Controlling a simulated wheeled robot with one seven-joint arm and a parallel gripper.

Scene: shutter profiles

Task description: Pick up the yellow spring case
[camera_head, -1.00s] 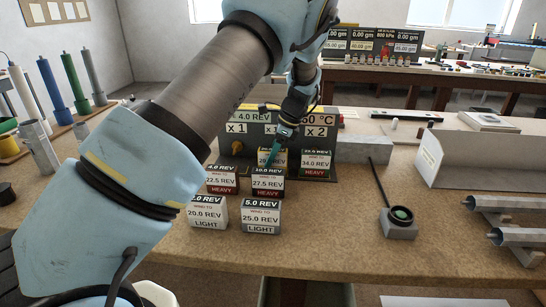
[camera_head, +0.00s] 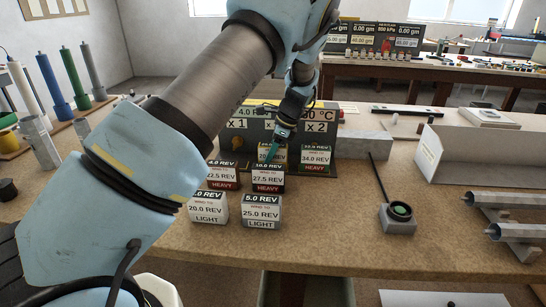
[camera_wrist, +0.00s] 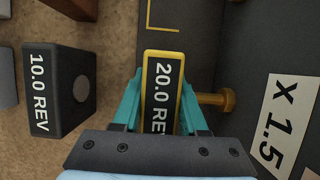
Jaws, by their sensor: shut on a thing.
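The yellow spring case (camera_wrist: 163,90) has a yellow rim and a dark label reading 20.0 RE, the rest cut off by my gripper. In the wrist view it sits between the two teal fingers of my gripper (camera_wrist: 163,105), which is shut on it. In the head view the case (camera_head: 266,155) shows only partly, behind the black 10.0 REV case, and my gripper (camera_head: 277,146) reaches down onto it from above. I cannot tell whether its bottom touches the stand.
The 10.0 REV case (camera_wrist: 57,90) stands close beside it. Other labelled cases, such as the 5.0 REV case (camera_head: 260,211), stand in front. The dark stand (camera_head: 237,125) rises behind, with a brass knob (camera_wrist: 216,99) near my finger.

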